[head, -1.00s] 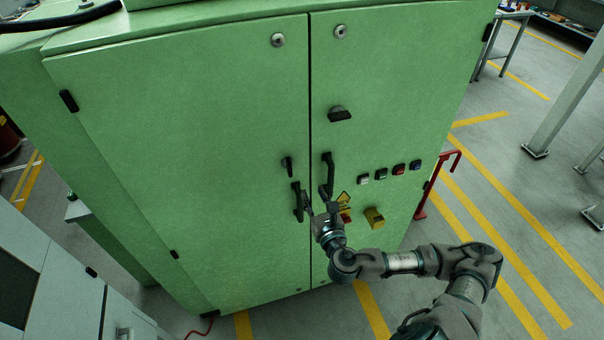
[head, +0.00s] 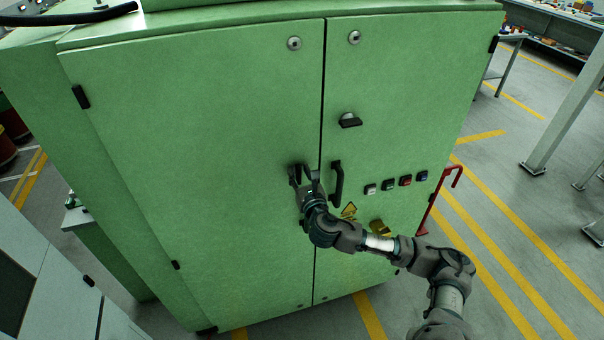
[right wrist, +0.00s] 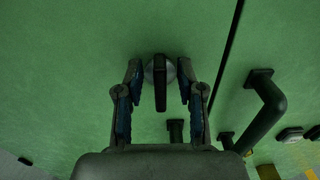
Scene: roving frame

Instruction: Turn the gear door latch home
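The latch (right wrist: 160,82) is a dark narrow bar on a round silver base on the green cabinet's left door (head: 210,140). In the right wrist view it stands upright between the two fingers of my right gripper (right wrist: 160,80), with a gap on each side. My right gripper (head: 302,172) is open at the door face in the head view and mostly hides the latch there. The left door's black handle shows just below the latch in the right wrist view (right wrist: 176,130), partly hidden by the gripper. My left gripper is not in view.
The right door's black handle (head: 337,181) stands close to the right of my gripper. A dark knob (head: 350,121), several push buttons (head: 388,185) and a yellow switch box (head: 380,229) sit on the right door. A red bracket (head: 437,200) juts beyond its edge.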

